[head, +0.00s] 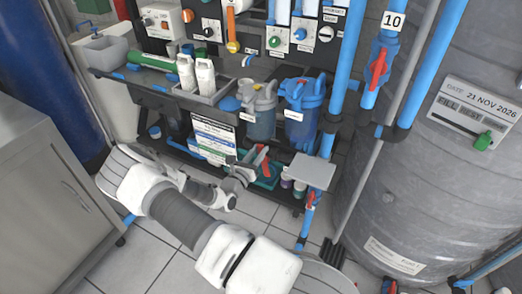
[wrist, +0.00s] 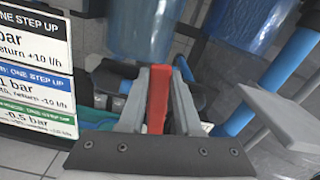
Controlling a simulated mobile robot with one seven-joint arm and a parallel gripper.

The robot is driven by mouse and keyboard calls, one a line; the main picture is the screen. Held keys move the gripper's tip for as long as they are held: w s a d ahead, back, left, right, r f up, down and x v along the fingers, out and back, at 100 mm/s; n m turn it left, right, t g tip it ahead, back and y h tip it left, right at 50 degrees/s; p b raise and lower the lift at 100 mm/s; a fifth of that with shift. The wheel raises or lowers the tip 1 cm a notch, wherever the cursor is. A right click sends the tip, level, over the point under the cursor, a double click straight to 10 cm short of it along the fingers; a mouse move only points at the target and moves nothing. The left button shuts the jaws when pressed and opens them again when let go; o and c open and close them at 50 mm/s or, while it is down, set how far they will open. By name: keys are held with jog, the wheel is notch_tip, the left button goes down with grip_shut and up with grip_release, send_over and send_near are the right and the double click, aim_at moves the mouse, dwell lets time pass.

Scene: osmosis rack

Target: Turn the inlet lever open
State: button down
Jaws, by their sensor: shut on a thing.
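A red lever (head: 263,155) shows low on the rack in the head view, below the filter housings. In the wrist view the red lever (wrist: 158,95) stands upright between the two grey fingers of my gripper (wrist: 157,108). The fingers are shut on it, one on each side. In the head view my gripper (head: 252,163) reaches in from the lower left. The lever's base and the valve body under it are mostly hidden by the fingers. I cannot read a label on this lever.
A clear filter housing (head: 262,118) and a blue one (head: 302,122) hang just above. A grey plate (head: 312,172) juts out at the right, also near in the wrist view (wrist: 285,110). A sign (head: 214,138) stands left. Another red lever (head: 378,68) sits on the blue pipe.

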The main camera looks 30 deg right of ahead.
jog(key=w+a+f+n, duration=0.2)
jog(key=w+f+n, duration=0.2)
jog(key=n, duration=1.1)
jog(key=shift+a+f+n+b, duration=0.25)
jog(key=shift+f+n+b, duration=0.2)
jog(key=shift+f, duration=0.65)
jog(key=shift+s, duration=0.1)
jog(key=c, duration=0.6)
grip_release()
jog(key=shift+r, duration=0.1)
jog(key=p+v, duration=0.3)
jog(key=v, duration=1.4)
jog(key=shift+s+a, duration=0.1)
jog(key=shift+a, duration=0.05)
